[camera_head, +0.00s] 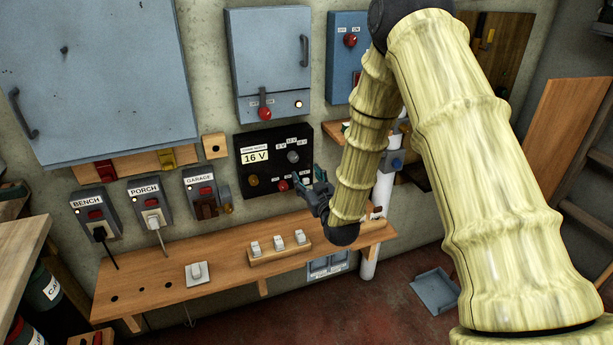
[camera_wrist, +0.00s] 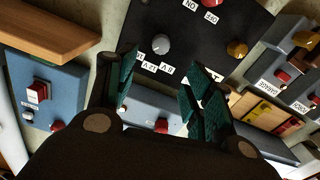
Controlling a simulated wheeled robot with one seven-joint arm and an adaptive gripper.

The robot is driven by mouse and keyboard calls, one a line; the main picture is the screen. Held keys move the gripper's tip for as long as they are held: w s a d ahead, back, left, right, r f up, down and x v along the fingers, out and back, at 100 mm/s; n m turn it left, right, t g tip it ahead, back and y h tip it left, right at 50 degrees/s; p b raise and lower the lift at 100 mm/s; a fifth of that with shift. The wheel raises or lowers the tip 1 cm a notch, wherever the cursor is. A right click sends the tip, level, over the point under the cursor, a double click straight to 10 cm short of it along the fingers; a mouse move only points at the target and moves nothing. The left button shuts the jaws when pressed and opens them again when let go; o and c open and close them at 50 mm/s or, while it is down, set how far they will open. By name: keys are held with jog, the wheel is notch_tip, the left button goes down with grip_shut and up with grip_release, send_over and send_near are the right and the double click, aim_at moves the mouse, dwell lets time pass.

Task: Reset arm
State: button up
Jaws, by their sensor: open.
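My gripper (camera_head: 318,190) is at the end of my yellowish arm, in front of the wall just right of the black power panel (camera_head: 258,179). The panel carries a "16 V" label, a grey knob and small red and yellow knobs. In the wrist view my gripper (camera_wrist: 158,98) has its two green-padded fingers apart with nothing between them. The black panel (camera_wrist: 190,25) and its grey knob (camera_wrist: 161,44) show beyond the fingertips. I cannot tell the exact gap between the fingers and the panel.
A wooden shelf (camera_head: 170,283) below holds a white switch (camera_head: 197,273) and a block with three white switches (camera_head: 278,254). BENCH, PORCH and GARAGE boxes (camera_head: 150,205) hang at left. A grey cabinet (camera_head: 268,75) hangs above. A white pipe (camera_head: 382,195) stands behind my forearm.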

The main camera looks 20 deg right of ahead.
dwell(0.3)
jog(key=s+a+f+m+g+p, duration=0.15)
jog(key=s+f+g, duration=0.35)
jog(key=s+f, duration=0.7)
jog(key=s+a+f+g+p, duration=0.25)
jog(key=s+f+g, duration=0.25)
jog(key=s+f, duration=0.6)
jog(key=s+f+g+p, duration=0.1)
jog(key=s+g, duration=0.3)
jog(key=s, duration=1)
jog(key=s+f+m+g+p, duration=0.1)
jog(key=s+f+g, duration=0.3)
jog(key=s, duration=1)
jog(key=shift+s+a+f+h+p, duration=0.3)
jog(key=shift+s+p, duration=0.1)
jog(key=shift+p, duration=0.25)
jog(key=shift+r, duration=0.1)
